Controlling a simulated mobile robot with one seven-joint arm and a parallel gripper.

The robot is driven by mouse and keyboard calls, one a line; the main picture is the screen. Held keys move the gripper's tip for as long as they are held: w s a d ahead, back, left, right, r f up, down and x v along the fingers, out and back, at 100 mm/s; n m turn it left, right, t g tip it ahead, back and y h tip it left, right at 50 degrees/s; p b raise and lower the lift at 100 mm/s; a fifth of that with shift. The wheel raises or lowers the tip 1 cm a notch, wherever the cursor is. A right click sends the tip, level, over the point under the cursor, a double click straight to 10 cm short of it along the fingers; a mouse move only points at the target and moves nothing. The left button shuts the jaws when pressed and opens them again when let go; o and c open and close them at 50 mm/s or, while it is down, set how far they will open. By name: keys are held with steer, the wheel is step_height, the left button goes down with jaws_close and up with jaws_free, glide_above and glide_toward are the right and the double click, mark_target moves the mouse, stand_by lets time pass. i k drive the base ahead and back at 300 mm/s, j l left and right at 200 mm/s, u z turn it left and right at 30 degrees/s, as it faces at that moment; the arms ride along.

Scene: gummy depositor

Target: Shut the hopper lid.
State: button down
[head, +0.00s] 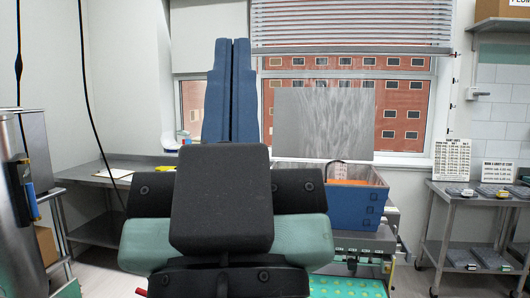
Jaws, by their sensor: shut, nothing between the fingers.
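The hopper (357,206) is a blue box at the centre right of the head view, with something orange (347,182) inside. Its lid (325,125) appears to be the grey, streaked panel standing upright at the hopper's back, so it is open. My gripper (232,45) has two long blue fingers pointing up, pressed together and empty. In the picture it is left of the lid, with a gap between them.
A green tray with moulded spots (345,288) lies below the hopper. A steel table (150,165) stands at the left rear, and a metal cart (475,200) with small trays stands at the right. A steel vessel (15,220) is at the left edge.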

mark_target(283, 130)
steer(key=i+l+z, duration=0.1)
steer(key=z, duration=1.1)
steer(key=i+z, duration=0.1)
steer(key=i, duration=4.9)
steer(key=i+l+u, duration=0.1)
steer(key=i+u, duration=0.35)
steer(key=i+l+u, duration=0.25)
steer(key=i+u, duration=0.25)
steer(key=u, duration=3.25)
steer(key=i+l+u, duration=0.1)
steer(key=u, duration=0.2)
steer(key=l, duration=0.1)
